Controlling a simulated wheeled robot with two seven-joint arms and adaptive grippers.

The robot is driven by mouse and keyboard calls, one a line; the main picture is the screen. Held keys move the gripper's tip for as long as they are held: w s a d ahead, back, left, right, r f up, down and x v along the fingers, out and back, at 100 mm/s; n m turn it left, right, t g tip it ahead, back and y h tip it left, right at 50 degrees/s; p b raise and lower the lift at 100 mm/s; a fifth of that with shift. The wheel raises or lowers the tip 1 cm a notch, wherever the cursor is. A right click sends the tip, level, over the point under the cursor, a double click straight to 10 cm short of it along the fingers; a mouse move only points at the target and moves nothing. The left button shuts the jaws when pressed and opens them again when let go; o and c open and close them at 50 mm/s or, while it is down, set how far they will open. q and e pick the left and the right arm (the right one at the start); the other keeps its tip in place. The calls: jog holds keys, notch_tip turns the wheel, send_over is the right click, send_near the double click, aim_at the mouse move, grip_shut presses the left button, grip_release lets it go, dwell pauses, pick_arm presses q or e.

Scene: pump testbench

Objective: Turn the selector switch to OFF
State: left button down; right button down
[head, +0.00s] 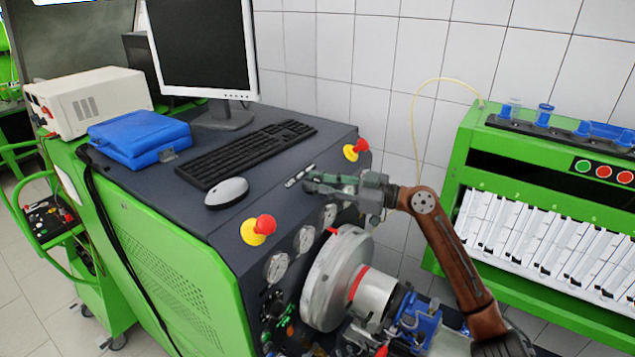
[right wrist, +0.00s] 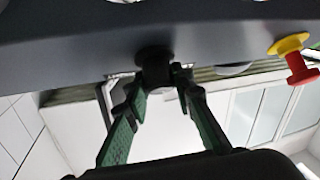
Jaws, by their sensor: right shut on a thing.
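The selector switch (right wrist: 154,66) shows in the right wrist view as a dark knob on the underside of the dark panel edge as pictured. My right gripper (right wrist: 160,84) has its two green fingers on either side of the knob, shut on it. In the head view my right gripper (head: 312,183) reaches leftward to the upper edge of the green test bench's front panel (head: 238,268). The switch is hidden there by the fingers, and its pointer position cannot be read. My left gripper is in neither view.
Two red-and-yellow emergency stop buttons (head: 258,229) (head: 356,150) flank the gripper. Gauges (head: 304,238) and a large metal disc (head: 328,285) sit below it. A keyboard (head: 246,153), mouse (head: 227,193) and blue case (head: 138,137) lie on the bench top. A green cabinet (head: 455,200) stands right.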

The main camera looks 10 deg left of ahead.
jog(key=shift+m, duration=0.3)
jog(key=shift+m+t+p, duration=0.6)
jog(key=shift+m+t, duration=0.1)
jog(key=shift+t, duration=0.1)
jog(key=m+t+h+p, duration=0.1)
jog(key=m+t+p, duration=0.1)
jog(key=m+p, duration=0.1)
jog(key=m+t+h+p, duration=0.1)
jog(key=m+t+p, duration=0.1)
jog(key=m+p, duration=0.1)
jog(key=m+t+h+p, duration=0.1)
jog(key=m+t+p, duration=0.1)
jog(key=p, duration=0.3)
jog(key=shift+s+r+m, duration=0.1)
jog(key=shift+r+m, duration=0.15)
jog(key=shift+m, duration=0.15)
jog(key=shift+f+m+t+h+p, duration=0.2)
jog(key=shift+m+t+h+p, duration=0.45)
jog(key=shift+m+p, duration=0.35)
jog(key=c, duration=1.6)
grip_release()
